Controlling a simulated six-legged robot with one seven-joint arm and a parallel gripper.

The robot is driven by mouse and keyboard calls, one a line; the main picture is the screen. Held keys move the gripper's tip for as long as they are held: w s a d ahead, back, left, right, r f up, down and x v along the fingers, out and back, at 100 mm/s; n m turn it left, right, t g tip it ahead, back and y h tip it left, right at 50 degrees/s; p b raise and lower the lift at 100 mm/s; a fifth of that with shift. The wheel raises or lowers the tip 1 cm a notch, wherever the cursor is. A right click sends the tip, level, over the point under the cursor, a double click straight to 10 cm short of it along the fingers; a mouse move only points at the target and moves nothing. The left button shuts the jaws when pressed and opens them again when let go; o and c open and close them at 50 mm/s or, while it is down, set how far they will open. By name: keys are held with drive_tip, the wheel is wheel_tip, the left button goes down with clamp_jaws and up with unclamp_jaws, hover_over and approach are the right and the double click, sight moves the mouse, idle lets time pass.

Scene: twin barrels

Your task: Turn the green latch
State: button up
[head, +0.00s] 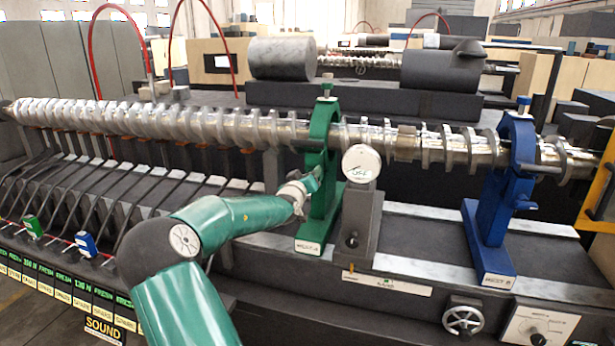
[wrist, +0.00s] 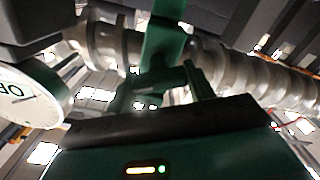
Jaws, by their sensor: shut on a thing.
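The green ring stand (head: 323,150) stands upright around the long metal shaft (head: 210,122), with a green latch (head: 317,174) low on its near left side. My gripper (head: 311,184) reaches it from the left and is shut on the latch. In the wrist view the green latch (wrist: 168,78) shows ahead of the dark gripper body, with the green stand (wrist: 162,42) rising behind it. The exact contact of the fingers is small in the head view and blurred in the wrist view.
A round dial (head: 361,164) on a grey post stands just right of the green stand; it also shows in the wrist view (wrist: 28,98). A blue ring stand (head: 497,195) is further right. Grey slanted bars (head: 150,190) fill the left. Two dark barrels (head: 282,58) lie behind the shaft.

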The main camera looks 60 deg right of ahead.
drive_tip(key=n, duration=0.6)
drive_tip(key=shift+w+f+n, duration=0.1)
drive_tip(key=shift+f+n, duration=0.05)
drive_tip(key=shift+n, duration=0.15)
drive_tip(key=n, duration=0.5)
drive_tip(key=shift+f+n, duration=0.1)
drive_tip(key=shift+n, duration=0.2)
drive_tip(key=o, duration=1)
drive_tip(key=shift+a, duration=0.1)
